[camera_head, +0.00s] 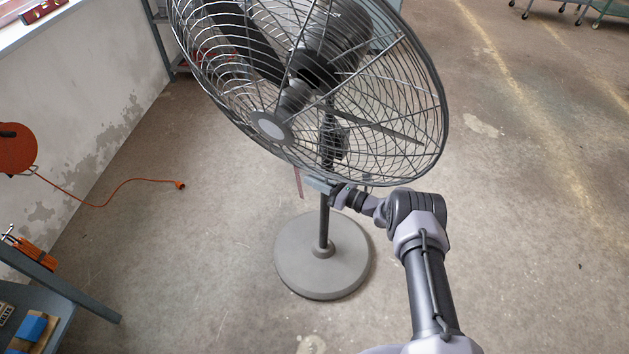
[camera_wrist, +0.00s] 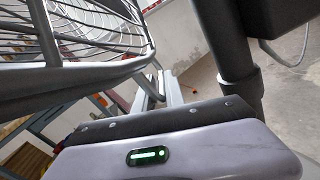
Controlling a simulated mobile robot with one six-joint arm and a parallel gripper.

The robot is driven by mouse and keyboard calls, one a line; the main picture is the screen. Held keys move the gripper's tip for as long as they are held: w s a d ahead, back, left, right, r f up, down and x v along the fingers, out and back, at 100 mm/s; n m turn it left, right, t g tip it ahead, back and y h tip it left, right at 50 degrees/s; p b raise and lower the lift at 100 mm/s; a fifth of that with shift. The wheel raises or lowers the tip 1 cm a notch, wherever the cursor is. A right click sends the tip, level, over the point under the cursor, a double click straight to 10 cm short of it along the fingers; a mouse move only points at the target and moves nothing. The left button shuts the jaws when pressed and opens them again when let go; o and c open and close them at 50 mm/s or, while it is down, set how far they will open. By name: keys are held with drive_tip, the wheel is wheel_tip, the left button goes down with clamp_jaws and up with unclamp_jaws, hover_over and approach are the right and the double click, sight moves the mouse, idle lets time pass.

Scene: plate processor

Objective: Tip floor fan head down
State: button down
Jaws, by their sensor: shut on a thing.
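The floor fan's round wire head (camera_head: 272,128) fills the upper middle of the head view, tilted on its pole with its grey motor behind. Its pole (camera_head: 324,220) rises from a round grey base (camera_head: 322,262) on the floor. In the wrist view the wire guard (camera_wrist: 95,40) is at the upper left and the dark pole (camera_wrist: 232,50) at the right. My gripper (camera_head: 318,185) reaches in from the right under the guard's lower edge. Its fingers (camera_wrist: 160,90) are shut at the fan head's guard rim; the exact contact is hidden.
An orange cable reel (camera_head: 16,148) hangs at the left, its cord (camera_head: 110,195) reaching along the floor. A blue-grey bench (camera_head: 60,290) stands at the lower left. A worn wall is on the left. The floor to the right is clear, with wheeled carts (camera_head: 600,8) far back.

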idle(0.8)
drive_tip(key=shift+n, duration=0.8)
drive_tip(key=shift+w+d+f, duration=0.2)
drive_tip(key=shift+w+d, duration=0.1)
drive_tip(key=shift+w, duration=0.3)
drive_tip(key=shift+w+d+f, duration=0.15)
drive_tip(key=shift+w+d, duration=0.1)
drive_tip(key=shift+w, duration=0.3)
drive_tip(key=shift+w+d+f, duration=0.2)
drive_tip(key=shift+w+d, duration=0.1)
drive_tip(key=shift+w, duration=0.3)
drive_tip(key=c, duration=1.5)
unclamp_jaws()
drive_tip(key=p+v, duration=0.4)
drive_tip(key=v, duration=1.3)
drive_tip(key=shift+d, duration=0.25)
